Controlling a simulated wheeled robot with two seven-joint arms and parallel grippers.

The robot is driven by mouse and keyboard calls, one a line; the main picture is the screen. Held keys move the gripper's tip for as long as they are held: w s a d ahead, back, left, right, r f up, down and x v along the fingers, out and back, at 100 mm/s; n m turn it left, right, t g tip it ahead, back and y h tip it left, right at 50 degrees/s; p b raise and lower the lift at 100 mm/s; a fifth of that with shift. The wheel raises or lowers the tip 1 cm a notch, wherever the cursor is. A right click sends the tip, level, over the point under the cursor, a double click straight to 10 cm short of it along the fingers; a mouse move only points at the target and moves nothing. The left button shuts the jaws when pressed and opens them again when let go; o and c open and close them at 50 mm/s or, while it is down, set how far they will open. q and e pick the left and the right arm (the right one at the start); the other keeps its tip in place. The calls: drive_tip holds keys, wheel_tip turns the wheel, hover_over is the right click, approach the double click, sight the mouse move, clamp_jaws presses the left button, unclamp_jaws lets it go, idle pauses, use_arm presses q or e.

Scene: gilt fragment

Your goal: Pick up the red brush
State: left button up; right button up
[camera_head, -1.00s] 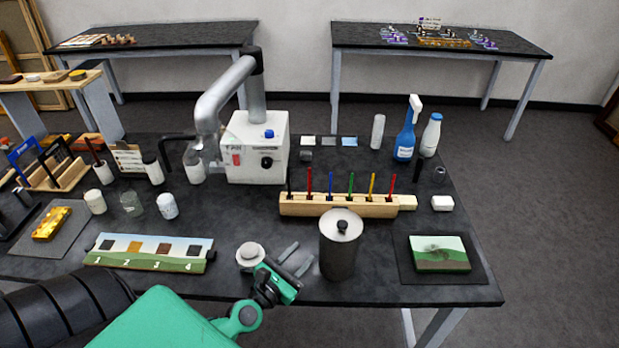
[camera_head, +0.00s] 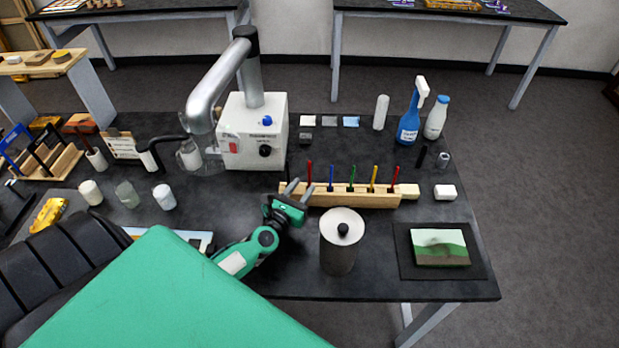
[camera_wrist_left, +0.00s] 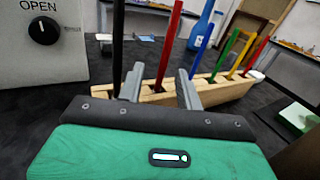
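The wooden brush rack (camera_head: 350,200) stands across the middle of the table with a row of upright brushes. Two brushes are red: one near the left end (camera_head: 309,172) and one near the right end (camera_head: 395,176). My left gripper (camera_head: 299,189) is open at the rack's left end. In the left wrist view, the left-end red brush (camera_wrist_left: 171,42) appears between the open fingertips (camera_wrist_left: 159,88), and a black brush (camera_wrist_left: 118,40) stands left of the left finger. I cannot tell whether the fingers reach around the red brush. My right gripper is not in view.
A grey canister (camera_head: 338,258) stands just in front of the rack, right of my gripper. A white machine (camera_head: 253,150) with a metal arm stands behind left. A blue spray bottle (camera_head: 408,128) is at the back right. A landscape panel (camera_head: 440,248) lies front right.

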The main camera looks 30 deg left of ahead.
sight(309, 182)
use_arm(q)
drive_tip(key=shift+w+r+p, duration=0.25)
drive_tip(key=shift+w+p, duration=0.1)
drive_tip(key=shift+w, duration=0.6)
drive_tip(key=shift+w+f+p, duration=0.2)
drive_tip(key=shift+w+p, duration=0.45)
drive_tip(key=shift+w, duration=1.45)
clamp_jaws()
